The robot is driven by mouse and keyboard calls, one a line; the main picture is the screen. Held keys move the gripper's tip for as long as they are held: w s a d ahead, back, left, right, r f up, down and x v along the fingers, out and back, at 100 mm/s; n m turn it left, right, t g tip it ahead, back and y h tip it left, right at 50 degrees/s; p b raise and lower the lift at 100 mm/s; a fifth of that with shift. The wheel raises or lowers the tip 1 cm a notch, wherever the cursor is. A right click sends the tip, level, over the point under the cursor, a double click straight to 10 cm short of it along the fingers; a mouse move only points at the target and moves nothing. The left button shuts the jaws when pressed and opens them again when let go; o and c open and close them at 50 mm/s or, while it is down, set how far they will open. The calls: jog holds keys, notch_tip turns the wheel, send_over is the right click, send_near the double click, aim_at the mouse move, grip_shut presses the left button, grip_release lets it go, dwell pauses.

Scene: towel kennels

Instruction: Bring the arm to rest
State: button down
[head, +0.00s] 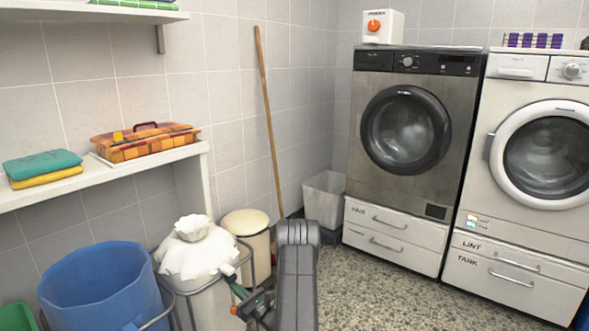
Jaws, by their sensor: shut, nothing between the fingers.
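My arm (297,275) rises from the bottom edge of the head view, with its grey elbow at the top. My gripper (234,281) shows low, just left of that upright link, as a small dark part with green and orange bits. It points up and left, in front of the white bag and the wire stand in the picture. It is shut and holds nothing. Part of the wrist is hidden behind the arm link. Whether the gripper touches the stand or bag cannot be told.
A white tied bag (198,252), a blue bin (100,285) and a cream lidded bin (247,228) stand at left. A shelf (110,176) holds folded towels (42,166) and a basket (146,145). Two washers (405,130) stand right. Speckled floor (385,290) is clear between.

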notch_tip(320, 180, down, 5)
jog(key=p+v, duration=0.2)
jog(key=v, duration=0.8)
jog(key=shift+f+p, duration=0.3)
jog(key=shift+f, duration=0.05)
jog(key=shift+w+r, duration=0.15)
